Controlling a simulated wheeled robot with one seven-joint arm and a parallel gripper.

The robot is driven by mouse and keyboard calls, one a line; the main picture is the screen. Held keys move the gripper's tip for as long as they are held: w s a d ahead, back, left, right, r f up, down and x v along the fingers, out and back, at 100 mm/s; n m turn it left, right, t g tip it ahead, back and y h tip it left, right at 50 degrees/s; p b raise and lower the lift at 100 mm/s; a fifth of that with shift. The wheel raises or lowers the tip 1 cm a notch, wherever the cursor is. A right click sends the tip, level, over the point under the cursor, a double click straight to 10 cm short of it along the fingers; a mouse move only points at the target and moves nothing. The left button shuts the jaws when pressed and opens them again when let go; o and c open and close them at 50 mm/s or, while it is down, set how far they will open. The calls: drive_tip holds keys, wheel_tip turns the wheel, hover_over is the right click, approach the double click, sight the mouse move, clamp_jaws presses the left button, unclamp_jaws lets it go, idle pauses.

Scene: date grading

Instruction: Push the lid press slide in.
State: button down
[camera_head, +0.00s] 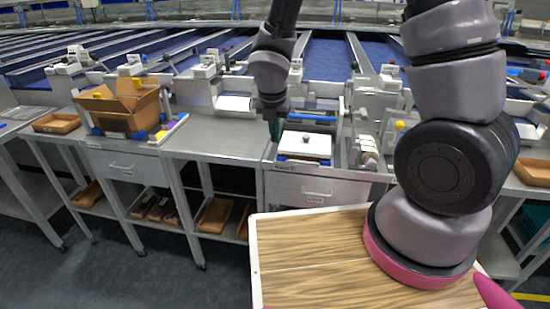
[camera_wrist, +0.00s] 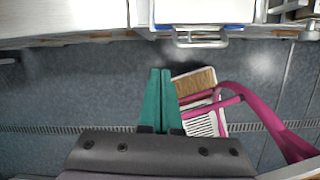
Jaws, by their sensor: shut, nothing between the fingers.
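The lid press stands at the front of the middle counter. I take its slide to be the tray with a white plate (camera_head: 305,144) and blue front corners, near the counter's front edge. In the wrist view a pale plate (camera_wrist: 203,10) with a blue strip shows at the top edge, cut off by the frame; I take it for the same part. My gripper (camera_head: 273,131) has green fingers pressed together, empty, pointing down just left of the tray in the head view. The fingers also show in the wrist view (camera_wrist: 160,72), below and left of the plate, with a visible gap.
A metal handle (camera_wrist: 201,40) juts out below the plate. A drawer (camera_head: 316,190) sits under the counter. An open cardboard box (camera_head: 120,104) stands on the left counter. Small white fixtures (camera_head: 366,152) stand right of the tray. Open floor lies in front of the counters.

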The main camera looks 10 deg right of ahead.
sight(277, 156)
drive_tip(key=shift+n, duration=0.7)
drive_tip(key=x, duration=0.8)
drive_tip(key=w+x, duration=0.1)
drive_tip(key=x, duration=0.3)
drive_tip(key=shift+a+r, duration=0.1)
drive_tip(key=shift+r, duration=0.05)
drive_tip(key=shift+w+d, duration=0.25)
drive_tip(key=shift+w, duration=0.6)
drive_tip(key=shift+w, duration=0.1)
drive_tip(key=w+d, duration=0.1)
drive_tip(key=w, duration=0.4)
drive_tip(key=w+d, duration=0.2)
drive_tip(key=w, duration=0.3)
drive_tip(key=w+d, duration=0.2)
drive_tip(key=w, duration=0.3)
drive_tip(key=shift+w, duration=0.15)
